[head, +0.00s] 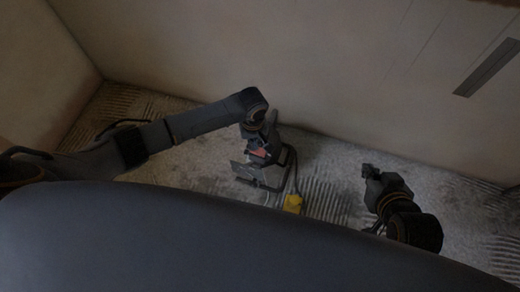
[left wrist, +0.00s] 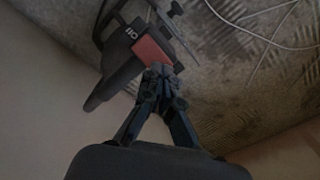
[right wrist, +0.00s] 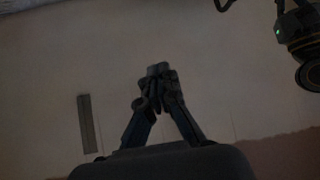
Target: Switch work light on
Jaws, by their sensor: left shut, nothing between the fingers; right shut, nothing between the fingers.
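The work light (head: 272,178) is a dark floor lamp on a tube frame, standing on the floor near the wall. Its red switch (left wrist: 150,50) sits on the dark housing beside white I/O marks in the left wrist view. My left gripper (left wrist: 160,72) is shut and empty, its fingertips right at the lower edge of the red switch; I cannot tell if they touch it. In the head view my left arm partly hides the lamp. No glow shows from it. My right gripper (right wrist: 158,72) is shut and empty, well to the right of the lamp.
A yellow block (head: 293,203) with a cable lies on the floor beside the lamp. Pale cables (left wrist: 262,35) cross the ridged floor. The plaster wall (head: 330,70) rises close behind, with a grey strip (head: 487,68) on it. Floor between lamp and right gripper is clear.

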